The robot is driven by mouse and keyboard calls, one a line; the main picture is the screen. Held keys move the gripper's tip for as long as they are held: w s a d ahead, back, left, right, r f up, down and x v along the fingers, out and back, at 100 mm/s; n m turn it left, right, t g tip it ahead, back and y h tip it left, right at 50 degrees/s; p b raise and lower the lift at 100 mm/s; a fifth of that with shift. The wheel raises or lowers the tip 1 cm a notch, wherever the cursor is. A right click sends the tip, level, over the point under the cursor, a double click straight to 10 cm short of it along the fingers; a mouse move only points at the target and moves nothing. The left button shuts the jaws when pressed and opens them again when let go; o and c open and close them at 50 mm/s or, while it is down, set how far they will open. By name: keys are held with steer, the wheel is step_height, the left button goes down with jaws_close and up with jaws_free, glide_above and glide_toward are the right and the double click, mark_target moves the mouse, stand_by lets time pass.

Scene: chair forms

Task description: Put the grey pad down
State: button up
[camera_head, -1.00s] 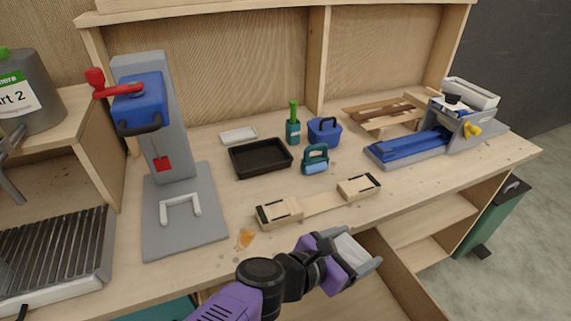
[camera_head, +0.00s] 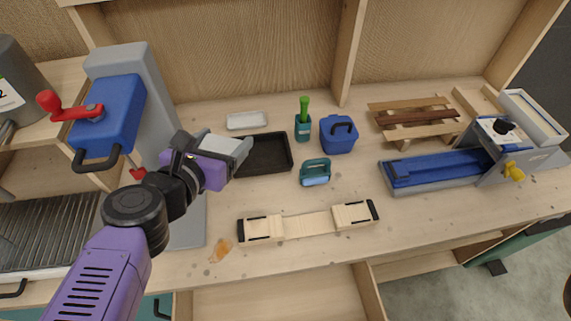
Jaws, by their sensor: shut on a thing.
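My gripper (camera_head: 240,152) is shut on the grey pad (camera_head: 219,144), a light grey piece that shows only partly between the fingers. The gripper is over the back left of the bench, in front of the blue-and-grey press in this view. It overlaps the left end of the black tray (camera_head: 265,154). The height of the pad above the bench cannot be told.
A white dish (camera_head: 247,121) lies behind the tray. A wooden jig (camera_head: 308,222) lies in front. The blue press (camera_head: 112,115) stands left. A drawer (camera_head: 275,303) is open below.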

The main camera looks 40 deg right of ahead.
mark_target(238, 198)
steer(key=shift+w, duration=0.2)
steer(key=shift+d+f+n, duration=0.1)
steer(key=shift+f+n, duration=0.2)
step_height(238, 198, down, 20)
steer(key=shift+r+p, duration=0.25)
steer(key=shift+p, duration=0.25)
steer(key=shift+f, duration=0.1)
steer(key=o, duration=1.3)
